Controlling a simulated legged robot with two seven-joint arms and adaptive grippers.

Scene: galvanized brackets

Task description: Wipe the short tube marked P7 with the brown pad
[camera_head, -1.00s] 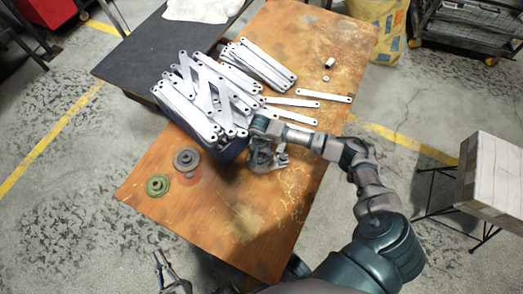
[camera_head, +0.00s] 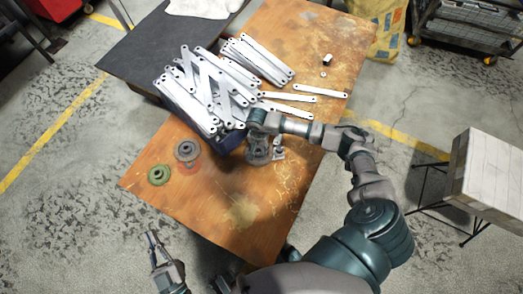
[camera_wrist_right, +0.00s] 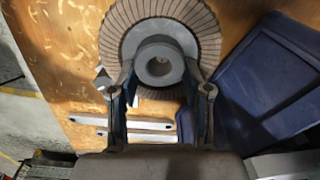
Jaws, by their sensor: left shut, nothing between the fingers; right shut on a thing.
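A small short tube (camera_head: 327,59), dark at one end, lies at the far right of the wooden table; a P7 mark is too small to read. The brown pad (camera_wrist_right: 205,28) is a round flap disc with a grey hub in the right wrist view. My right gripper (camera_head: 258,152) is low over the table beside the blue bin, shut on the pad's hub, with its fingers on either side; the tips are partly hidden. The arm hides much of it in the head view. My left gripper (camera_head: 151,238) is shut and empty, off the table's front left edge.
A blue bin (camera_wrist_right: 265,90) heaped with galvanized brackets (camera_head: 205,90) stands left of my right gripper. Loose brackets (camera_head: 306,91) lie behind it. A green disc (camera_head: 159,175) and a grey disc (camera_head: 187,150) lie at left. The table's front (camera_head: 240,215) is clear.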

